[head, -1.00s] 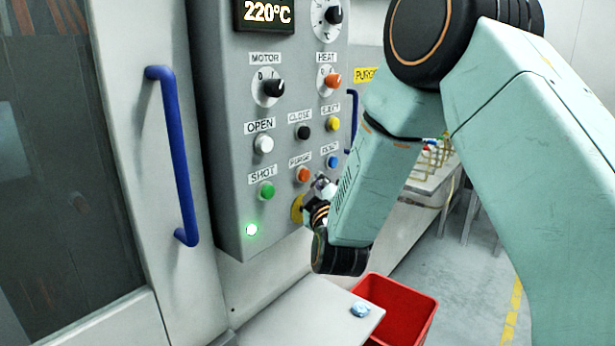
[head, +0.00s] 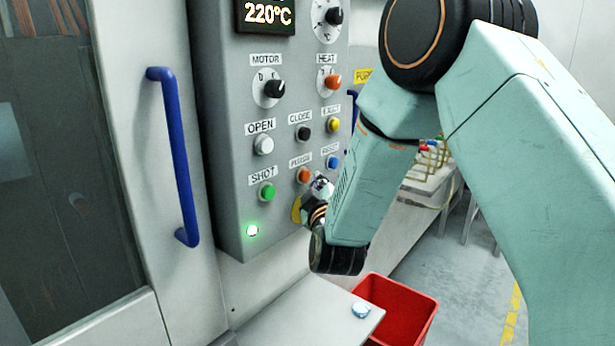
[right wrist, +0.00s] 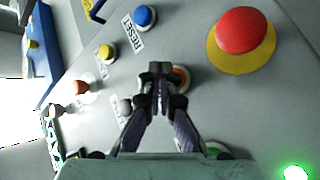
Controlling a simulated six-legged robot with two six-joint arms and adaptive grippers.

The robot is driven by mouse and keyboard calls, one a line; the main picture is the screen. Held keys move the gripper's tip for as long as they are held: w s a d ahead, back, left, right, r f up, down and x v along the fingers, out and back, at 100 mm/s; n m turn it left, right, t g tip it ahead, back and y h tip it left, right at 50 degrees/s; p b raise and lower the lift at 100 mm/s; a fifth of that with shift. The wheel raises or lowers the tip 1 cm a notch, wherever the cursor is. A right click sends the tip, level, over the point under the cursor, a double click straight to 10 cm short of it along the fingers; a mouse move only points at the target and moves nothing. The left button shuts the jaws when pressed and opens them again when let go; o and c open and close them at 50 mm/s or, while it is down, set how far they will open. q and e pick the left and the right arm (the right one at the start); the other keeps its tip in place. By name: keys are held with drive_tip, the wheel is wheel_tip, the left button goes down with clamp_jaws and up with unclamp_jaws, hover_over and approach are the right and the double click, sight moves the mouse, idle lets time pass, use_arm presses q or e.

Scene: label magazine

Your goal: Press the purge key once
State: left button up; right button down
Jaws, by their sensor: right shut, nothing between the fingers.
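The purge key is a round orange button (head: 304,175) under its PURGE label on the grey control panel (head: 222,130). My right gripper (head: 322,186) is shut and empty, just right of and below the key in the head view. In the right wrist view, the shut fingertips (right wrist: 160,75) point at the panel, and the orange key (right wrist: 181,78) shows partly hidden behind them, a little to their right. I cannot tell whether the tips touch it. My left gripper is not in view.
Close by are the green SHOT button (head: 267,191), blue RESET button (head: 333,162), black CLOSE button (head: 304,132) and red mushroom button (right wrist: 242,31) on a yellow disc. A blue door handle (head: 177,160) is at left. A red bin (head: 405,312) stands below.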

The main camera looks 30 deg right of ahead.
drive_tip(key=shift+w+a, duration=0.3)
drive_tip(key=shift+w, duration=0.35)
idle(0.9)
drive_tip(key=shift+s, duration=0.1)
idle(0.4)
drive_tip(key=shift+s+d+p, duration=0.3)
drive_tip(key=shift+s+p, duration=0.05)
drive_tip(key=shift+s, duration=0.4)
drive_tip(key=shift+s+d+p, duration=0.3)
drive_tip(key=shift+s+d, duration=0.05)
drive_tip(key=shift+s, duration=0.4)
drive_tip(key=shift+s+d+p, duration=0.25)
drive_tip(key=shift+s+d, duration=0.05)
drive_tip(key=shift+s, duration=0.5)
drive_tip(key=shift+s+d+p, duration=0.3)
drive_tip(key=shift+s+d, duration=0.05)
drive_tip(key=shift+s, duration=0.4)
